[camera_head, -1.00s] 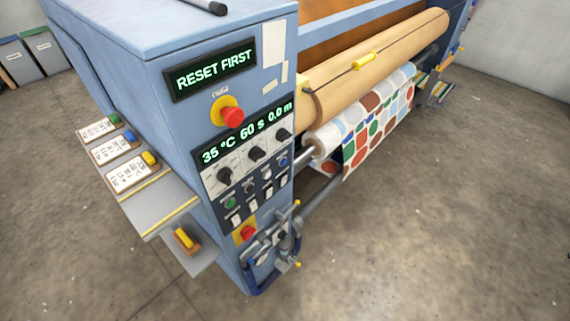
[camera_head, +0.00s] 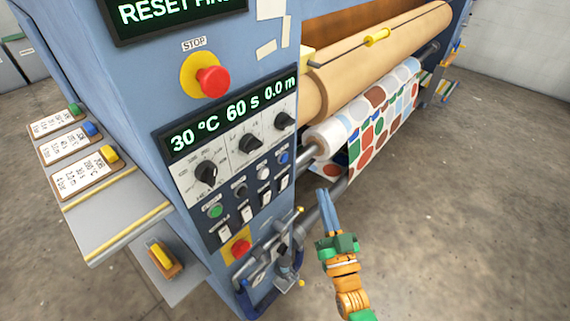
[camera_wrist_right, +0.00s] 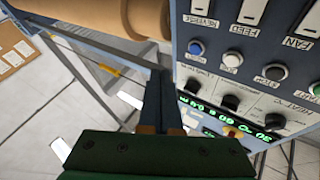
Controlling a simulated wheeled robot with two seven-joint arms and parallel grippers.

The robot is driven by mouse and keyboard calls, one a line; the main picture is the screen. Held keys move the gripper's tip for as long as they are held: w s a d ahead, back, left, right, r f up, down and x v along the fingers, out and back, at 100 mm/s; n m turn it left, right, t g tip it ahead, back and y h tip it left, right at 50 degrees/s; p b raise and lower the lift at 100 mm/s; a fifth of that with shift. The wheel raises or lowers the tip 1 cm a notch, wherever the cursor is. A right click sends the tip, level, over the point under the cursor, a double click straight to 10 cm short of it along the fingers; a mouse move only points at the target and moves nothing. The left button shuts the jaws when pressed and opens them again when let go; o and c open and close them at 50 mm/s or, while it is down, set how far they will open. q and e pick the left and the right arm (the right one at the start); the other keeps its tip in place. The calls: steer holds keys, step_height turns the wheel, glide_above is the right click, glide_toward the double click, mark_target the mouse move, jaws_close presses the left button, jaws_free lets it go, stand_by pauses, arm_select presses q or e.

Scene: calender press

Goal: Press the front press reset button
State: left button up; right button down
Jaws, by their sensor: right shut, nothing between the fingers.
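The press's front control panel (camera_head: 225,150) carries a row of round buttons: green (camera_head: 215,211), dark (camera_head: 240,190), white (camera_head: 263,172) and blue (camera_head: 283,157). My left gripper is out of view.
A red STOP button (camera_head: 212,81) sits above the readout (camera_head: 230,115), and another red button (camera_head: 240,248) sits low down. Rocker switches and knobs surround the row. The patterned roll (camera_head: 365,125) and a metal bar lie close behind the gripper. Open floor is at right.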

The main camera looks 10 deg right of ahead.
mark_target(284, 158)
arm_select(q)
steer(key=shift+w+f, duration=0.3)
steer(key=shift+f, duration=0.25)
arm_select(e)
steer(key=r, duration=0.1)
steer(key=r+t, duration=0.1)
steer(key=r, duration=0.1)
steer(key=shift+d+r+m+t+h, duration=0.1)
steer(key=shift+d+m+t+h, duration=0.2)
steer(key=shift+d+t+h, duration=0.1)
steer(key=shift+a, duration=0.1)
arm_select(q)
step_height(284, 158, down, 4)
steer(key=b, duration=0.4)
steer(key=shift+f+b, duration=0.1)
steer(key=shift+b, duration=0.2)
arm_select(e)
steer(key=w+a, duration=0.5)
steer(key=w, duration=0.2)
steer(key=shift+a, duration=0.2)
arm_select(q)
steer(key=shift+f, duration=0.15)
arm_select(e)
steer(key=shift+a, duration=0.1)
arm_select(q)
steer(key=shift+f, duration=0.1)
arm_select(e)
steer(key=shift+w+a, duration=0.15)
steer(key=shift+w, duration=0.1)
